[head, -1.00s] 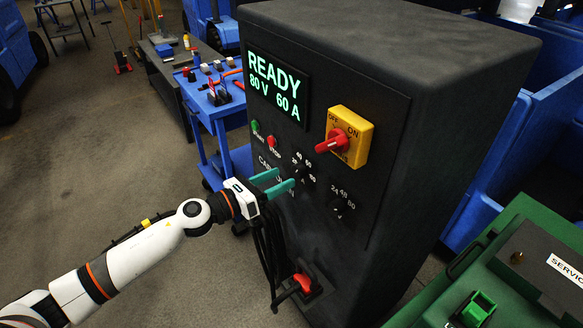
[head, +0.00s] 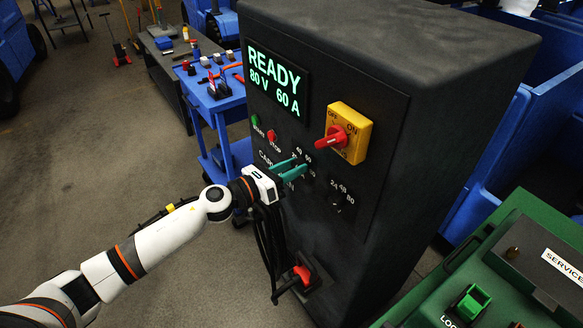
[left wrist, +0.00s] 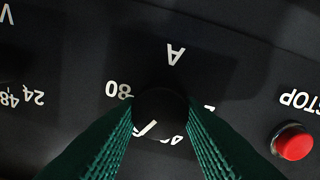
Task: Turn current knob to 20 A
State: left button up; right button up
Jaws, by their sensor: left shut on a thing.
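The black current knob (left wrist: 160,108) sits on the dark panel of a charger cabinet, with the letter A and white scale numbers around it in the left wrist view. My left gripper (head: 297,167) has its green fingers on both sides of this knob and is shut on it. The fingers cover part of the scale, and I cannot read the pointer's setting clearly. The display (head: 274,82) shows READY, 80 V and 60 A in green. My right gripper is not in view.
The voltage knob (head: 340,201) is right of the current knob. A red switch on a yellow plate (head: 349,132) is above. The red stop button (left wrist: 293,142) is close by. A red plug (head: 303,275) with black cables hangs below. A green machine (head: 480,260) stands at the right.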

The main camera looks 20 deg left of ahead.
pick_arm(q)
jog(key=shift+n, duration=0.3)
jog(key=n+p, duration=0.2)
jog(key=n, duration=0.4)
jog(key=shift+p, duration=0.35)
jog(key=n+p, duration=0.1)
jog(key=n, duration=0.2)
jog(key=shift+a+n+p, duration=0.1)
jog(key=shift+n+p, duration=0.2)
jog(key=shift+n, duration=0.1)
jog(key=n+p, duration=0.1)
jog(key=n, duration=0.2)
jog(key=shift+n, duration=0.3)
jog(key=shift+f+n+p, duration=0.15)
jog(key=shift+n+p, duration=0.95)
jog(key=shift+n, duration=1.4)
jog(key=shift+f+n+p, duration=0.1)
jog(key=shift+n+p, duration=0.95)
jog(key=shift+n, duration=1.45)
